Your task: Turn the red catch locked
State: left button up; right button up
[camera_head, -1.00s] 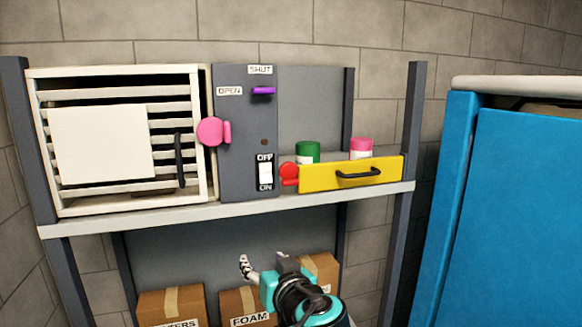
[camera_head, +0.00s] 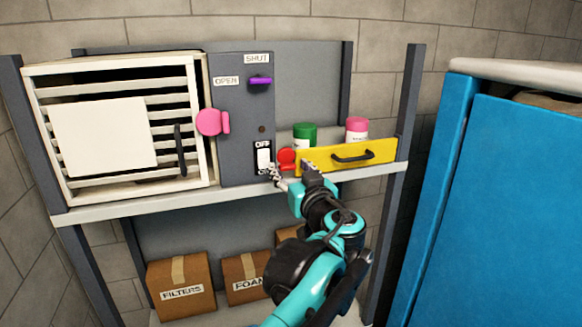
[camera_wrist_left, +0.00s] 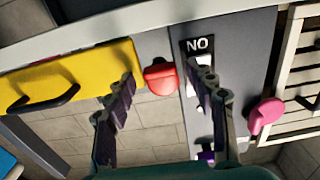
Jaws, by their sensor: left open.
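In the left wrist view the red catch (camera_wrist_left: 160,77) shows between my two fingers, at the edge of the yellow front. My left gripper (camera_head: 290,168) is open, with one fingertip on each side of the catch in the picture. I cannot tell whether the fingers touch it. In the head view the fingers cover the catch's lower part. My right gripper is not in view.
A white ON/OFF switch (camera_head: 263,158) is close to the left fingertip. A pink catch (camera_head: 211,122) and white louvred door (camera_head: 105,135) are further left. A purple lever (camera_head: 260,81) is above. Green (camera_head: 304,135) and pink-lidded (camera_head: 356,129) jars stand behind the yellow front. Boxes are below.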

pick_arm(q)
jog(key=c, duration=1.2)
jog(key=shift+o, duration=0.2)
jog(key=shift+m, duration=0.3)
jog(key=m, duration=0.3)
jog(key=shift+m+b, duration=0.3)
jog(key=shift+b, duration=0.1)
jog(key=m, duration=0.4)
jog(key=shift+d+f+m+b, duration=0.1)
jog(key=shift+m+b, duration=0.2)
jog(key=m, duration=0.4)
jog(key=shift+f+m, duration=0.1)
jog(key=shift+m, duration=0.2)
jog(key=shift+d+m+b, duration=0.1)
jog(key=shift+m+b, duration=0.35)
jog(key=shift+m, duration=1.75)
